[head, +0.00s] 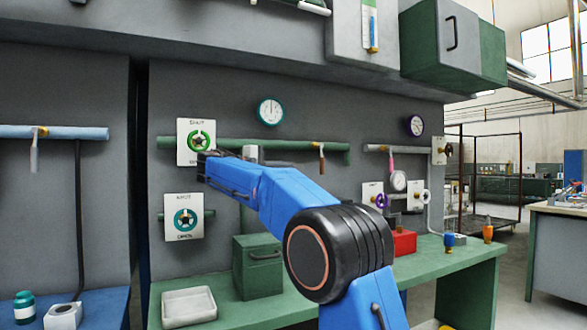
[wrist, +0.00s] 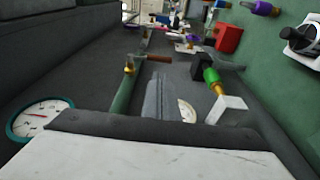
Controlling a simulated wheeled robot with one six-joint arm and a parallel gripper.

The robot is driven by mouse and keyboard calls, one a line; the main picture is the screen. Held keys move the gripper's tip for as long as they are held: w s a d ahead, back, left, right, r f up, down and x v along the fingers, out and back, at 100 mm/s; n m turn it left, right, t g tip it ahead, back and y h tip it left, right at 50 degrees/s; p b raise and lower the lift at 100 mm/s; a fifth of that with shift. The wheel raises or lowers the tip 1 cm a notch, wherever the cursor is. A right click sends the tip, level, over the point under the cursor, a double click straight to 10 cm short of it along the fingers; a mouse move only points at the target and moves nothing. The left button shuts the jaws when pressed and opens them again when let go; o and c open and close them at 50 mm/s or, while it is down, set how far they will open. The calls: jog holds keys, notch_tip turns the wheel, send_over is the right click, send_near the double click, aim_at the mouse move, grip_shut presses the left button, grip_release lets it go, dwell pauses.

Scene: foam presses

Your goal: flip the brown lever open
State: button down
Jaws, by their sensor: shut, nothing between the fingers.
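The brown lever (head: 321,160) hangs down from a brass fitting on the green pipe (head: 285,145) in the head view, crosswise to the pipe. In the wrist view the brown lever (wrist: 155,57) stands out sideways from its brass fitting at the far end of the green pipe (wrist: 122,98). My gripper (head: 203,166) is small and dark in the head view, in front of the upper white panel with the green handwheel (head: 200,139). It is shut, empty and well left of the lever, apart from it. Its fingertips are hard to make out.
A teal-rimmed gauge (head: 270,112) sits above the pipe. A lower white panel with a teal wheel (head: 185,219) is below my gripper. A green box (head: 258,266) and a pale tray (head: 189,306) stand on the green bench. A red box (head: 404,242) is farther right.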

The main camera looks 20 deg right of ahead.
aim_at(321, 168)
jog(key=x, duration=1.2)
jog(key=shift+d, duration=0.25)
jog(key=shift+f, duration=0.1)
jog(key=shift+d, duration=0.1)
jog(key=shift+w+d+f+n+t+h, duration=0.1)
jog(key=shift+d+f+n+t+h, duration=0.15)
jog(key=shift+d+h, duration=0.35)
jog(key=shift+d+f+n+t+h, duration=0.15)
jog(key=shift+d+f+t+h, duration=0.1)
jog(key=shift+d+h, duration=0.35)
jog(key=d+r+n+t+h, duration=0.1)
jog(key=d+r+h, duration=0.2)
jog(key=d, duration=0.6)
jog(key=shift+w+d+r, duration=0.15)
jog(key=shift+d+r, duration=0.2)
jog(key=shift+r, duration=0.65)
